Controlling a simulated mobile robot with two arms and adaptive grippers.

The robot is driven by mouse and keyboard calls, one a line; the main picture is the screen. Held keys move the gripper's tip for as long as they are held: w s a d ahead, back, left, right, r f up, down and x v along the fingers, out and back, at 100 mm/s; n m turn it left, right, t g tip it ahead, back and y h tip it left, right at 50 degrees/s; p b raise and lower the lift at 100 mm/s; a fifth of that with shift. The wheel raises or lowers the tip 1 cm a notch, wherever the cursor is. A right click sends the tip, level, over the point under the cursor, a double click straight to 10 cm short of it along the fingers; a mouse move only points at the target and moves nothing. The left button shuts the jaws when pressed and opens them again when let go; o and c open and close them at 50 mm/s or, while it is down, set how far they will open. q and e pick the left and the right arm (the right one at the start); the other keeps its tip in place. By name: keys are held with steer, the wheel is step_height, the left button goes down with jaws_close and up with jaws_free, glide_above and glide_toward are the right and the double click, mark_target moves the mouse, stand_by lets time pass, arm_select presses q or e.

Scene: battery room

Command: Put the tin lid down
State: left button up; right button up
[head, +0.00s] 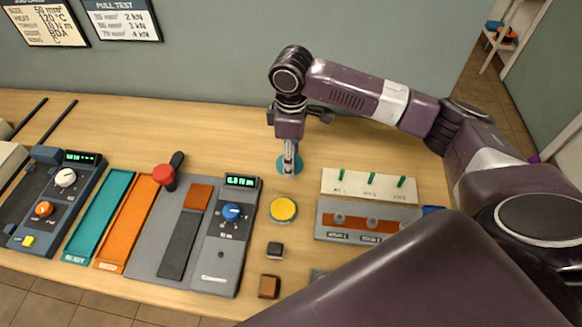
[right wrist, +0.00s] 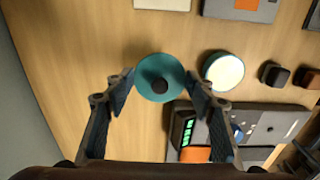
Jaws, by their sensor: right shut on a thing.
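The tin lid is a teal disc (head: 282,165) with a dark knob, at the tip of my right gripper (head: 290,165) over the back middle of the bench. In the right wrist view the lid (right wrist: 146,72) is between the two fingers of my right gripper (right wrist: 161,92), which is shut on it. I cannot tell whether the lid touches the bench top. The open tin (head: 283,210), round with yellow contents, stands just in front of it; it also shows in the right wrist view (right wrist: 223,70). My left gripper is not in view.
A grey crimping device (head: 215,255) with a red-knobbed lever stands left of the tin. A dark block (head: 275,250) and a brown block (head: 269,287) lie in front. A grey holder (head: 368,231) and a pale rack with green pegs (head: 370,193) stand right. Bare wood (head: 225,140) lies left of the lid.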

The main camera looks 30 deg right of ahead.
steer(key=shift+a+f, duration=0.1)
steer(key=shift+f, duration=0.6)
step_height(320, 180, down, 4)
steer(key=shift+p, duration=0.3)
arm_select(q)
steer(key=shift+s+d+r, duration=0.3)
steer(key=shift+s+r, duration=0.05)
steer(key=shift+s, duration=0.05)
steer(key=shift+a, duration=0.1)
arm_select(e)
steer(key=shift+f, duration=0.1)
steer(key=o, duration=0.8)
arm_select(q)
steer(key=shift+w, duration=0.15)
arm_select(e)
steer(key=shift+o, duration=0.2)
step_height(320, 180, up, 12)
steer(key=shift+r+b, duration=0.15)
steer(key=shift+b, duration=0.95)
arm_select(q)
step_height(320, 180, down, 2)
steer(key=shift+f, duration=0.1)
